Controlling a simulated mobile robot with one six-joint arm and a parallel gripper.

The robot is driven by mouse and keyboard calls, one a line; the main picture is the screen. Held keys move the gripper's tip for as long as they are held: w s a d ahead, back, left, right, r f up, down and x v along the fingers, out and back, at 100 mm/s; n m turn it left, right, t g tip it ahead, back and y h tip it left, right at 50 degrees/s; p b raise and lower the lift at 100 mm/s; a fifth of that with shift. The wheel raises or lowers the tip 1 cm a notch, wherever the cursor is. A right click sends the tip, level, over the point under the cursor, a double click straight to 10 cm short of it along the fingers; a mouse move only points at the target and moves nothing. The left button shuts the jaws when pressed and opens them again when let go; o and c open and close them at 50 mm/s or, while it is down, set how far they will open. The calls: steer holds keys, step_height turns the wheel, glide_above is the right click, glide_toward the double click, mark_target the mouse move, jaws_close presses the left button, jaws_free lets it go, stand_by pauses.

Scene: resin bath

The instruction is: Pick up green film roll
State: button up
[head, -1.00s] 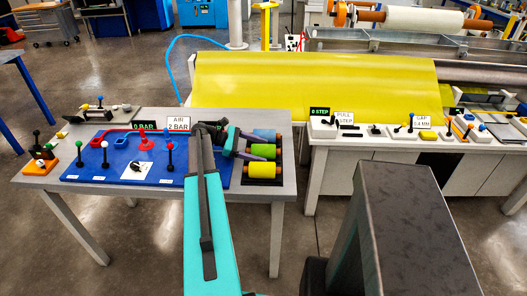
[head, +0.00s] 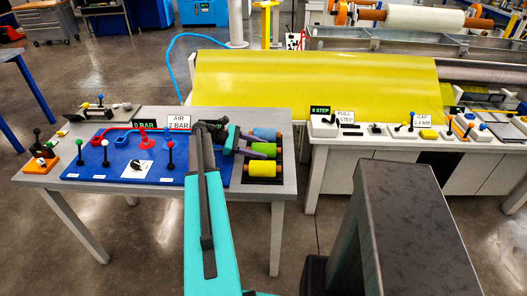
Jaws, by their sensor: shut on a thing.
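The green film roll (head: 264,152) lies in the dark rack at the right end of the near table, between a blue roll (head: 266,134) and a yellow roll (head: 263,170). My gripper (head: 261,149) reaches in from the left with its purple fingers at the green roll, one on its far side and one on its near side. It is shut on the green roll. The fingers hide parts of the roll, and I cannot tell if it is clear of the rack.
A blue panel (head: 120,172) with several levers and a red part fills the table's middle, left of the rack. Signs (head: 179,122) stand behind it. A yellow sheet (head: 315,85) rises behind the table. A white bench (head: 380,142) stands to the right.

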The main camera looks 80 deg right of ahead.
mark_target(260, 145)
steer(key=shift+r, duration=0.1)
steer(key=shift+r+b, duration=0.95)
steer(key=shift+r, duration=4)
